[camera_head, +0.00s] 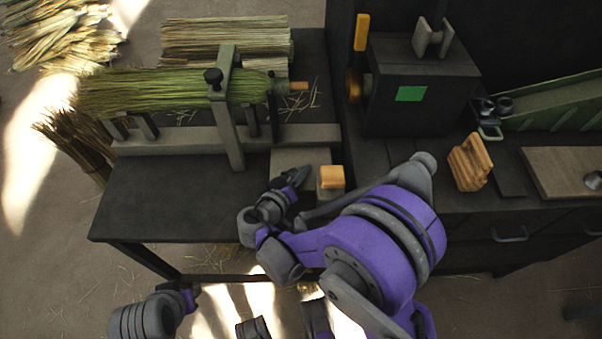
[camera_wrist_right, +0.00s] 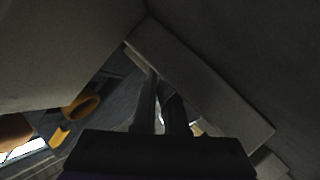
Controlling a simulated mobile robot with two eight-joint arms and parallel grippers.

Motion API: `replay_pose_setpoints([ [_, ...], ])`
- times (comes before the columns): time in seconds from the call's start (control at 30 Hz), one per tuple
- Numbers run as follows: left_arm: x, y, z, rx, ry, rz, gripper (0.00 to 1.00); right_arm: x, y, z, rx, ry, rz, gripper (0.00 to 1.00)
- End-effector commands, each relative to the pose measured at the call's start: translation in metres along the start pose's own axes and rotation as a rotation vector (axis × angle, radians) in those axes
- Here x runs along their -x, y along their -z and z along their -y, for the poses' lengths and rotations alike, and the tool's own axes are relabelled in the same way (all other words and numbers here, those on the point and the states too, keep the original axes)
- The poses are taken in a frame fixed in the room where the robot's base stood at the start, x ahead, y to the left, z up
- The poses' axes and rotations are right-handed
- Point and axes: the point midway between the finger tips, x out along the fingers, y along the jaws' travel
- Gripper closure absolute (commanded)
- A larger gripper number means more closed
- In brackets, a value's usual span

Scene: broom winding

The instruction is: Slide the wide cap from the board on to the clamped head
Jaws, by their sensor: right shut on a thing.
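The clamped head (camera_head: 160,92), a green straw bundle, lies level in the upright clamp (camera_head: 228,120) on the bench. A short wooden stub (camera_head: 297,86) sticks out at its right end. A pale grey board (camera_head: 298,158) lies at the bench's right end, below the clamp's rail. My right gripper (camera_head: 292,184) is low by the board's front edge. It is shut on what seems to be the wide cap, mostly hidden by the fingers. Its dark fingers (camera_wrist_right: 162,105) show against grey surfaces in the wrist view. My left gripper (camera_head: 190,296) shows partly at the lower left; its fingers are unclear.
A wood-topped block (camera_head: 331,178) stands right of my right gripper. A dark machine box (camera_head: 415,90) with a green panel, a wooden piece (camera_head: 469,163) and a green tray (camera_head: 556,104) are to the right. The bench's front left (camera_head: 165,200) is clear.

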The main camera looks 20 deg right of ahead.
Motion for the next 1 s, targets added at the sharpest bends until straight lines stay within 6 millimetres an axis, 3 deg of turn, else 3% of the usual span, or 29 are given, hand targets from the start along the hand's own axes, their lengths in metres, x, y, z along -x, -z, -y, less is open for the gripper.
replay_pose_setpoints([
  [0.43,-0.0055,-0.0018,0.0,0.0,0.0,0.002,0.66,-0.0024,-0.0059,0.0048,0.0,0.0,0.0,1.0],
  [0.47,-0.0045,-0.0015,0.0,0.0,0.0,0.002,0.66,-0.002,-0.0052,0.0042,0.0,0.0,0.0,0.85],
  [0.6,-0.004,-0.0013,0.0,0.0,0.0,0.001,0.66,-0.0017,-0.0047,0.0037,0.0,0.0,0.0,0.6],
  [1.0,-0.0015,-0.0005,0.0,0.0,0.0,0.001,0.66,0.0061,-0.0036,0.0035,0.0,0.001,-0.001,0.6],
])
